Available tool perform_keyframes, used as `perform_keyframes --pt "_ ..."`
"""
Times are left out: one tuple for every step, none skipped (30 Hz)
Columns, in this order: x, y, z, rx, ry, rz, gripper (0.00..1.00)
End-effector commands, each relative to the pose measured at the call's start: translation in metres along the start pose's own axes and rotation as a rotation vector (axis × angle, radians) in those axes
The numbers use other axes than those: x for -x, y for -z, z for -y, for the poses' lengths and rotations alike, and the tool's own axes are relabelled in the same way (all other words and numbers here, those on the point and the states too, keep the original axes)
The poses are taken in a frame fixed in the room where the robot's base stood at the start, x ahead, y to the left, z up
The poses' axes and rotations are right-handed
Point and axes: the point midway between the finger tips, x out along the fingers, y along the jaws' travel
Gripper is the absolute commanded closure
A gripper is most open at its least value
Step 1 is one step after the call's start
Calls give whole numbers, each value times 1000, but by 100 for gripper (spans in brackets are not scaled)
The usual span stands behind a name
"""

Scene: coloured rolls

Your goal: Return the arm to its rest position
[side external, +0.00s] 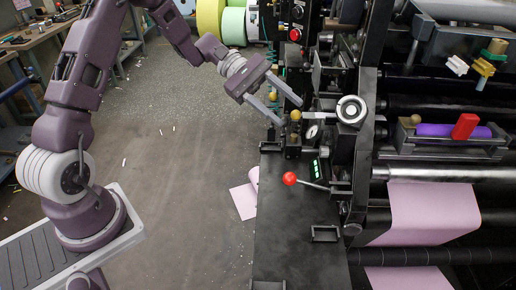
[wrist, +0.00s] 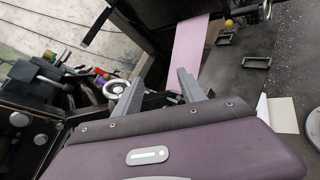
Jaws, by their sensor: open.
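My gripper (side external: 281,104) is at the end of my purple arm, over the left edge of the black machine (side external: 290,235) in the side external view. Its two grey fingers are spread apart with nothing seen between them. The fingertips are close to small yellow knobs (side external: 296,115) on the machine; I cannot tell whether they touch. In the wrist view the two fingers of my gripper (wrist: 172,85) point away from the camera, also apart and empty.
A red ball lever (side external: 289,179) and a round silver dial (side external: 351,110) stick out from the machine. A purple roll (side external: 452,131) with a red block (side external: 465,126) lies at right. Pink sheet (side external: 428,212) hangs below. The grey floor (side external: 180,150) at left is mostly open.

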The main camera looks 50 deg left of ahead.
Motion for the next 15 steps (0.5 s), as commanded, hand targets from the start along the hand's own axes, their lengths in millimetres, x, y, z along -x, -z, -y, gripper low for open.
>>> perform_keyframes --pt "-6 -38 15 -120 119 -67 52" --pt "-8 -57 27 -189 190 -109 52" --pt "-8 -80 45 -282 282 -167 52" --pt "-7 -95 58 -354 346 -213 52" --pt "-5 -109 72 -426 407 -259 52" --pt "-1 -125 91 -523 482 -323 52" --pt "4 -136 105 -597 536 -372 52" --pt "10 -145 119 -671 585 -424 52" --pt "18 -155 136 -770 646 -493 52" --pt "25 -161 148 -844 687 -544 52" --pt "33 -166 160 -915 723 -595 52" --pt "43 -171 173 -1004 763 -660 52" --pt "50 -174 182 -1065 789 -706 52" --pt "57 -176 189 -1122 809 -749 52" --pt "65 -177 197 -1186 832 -799 52"
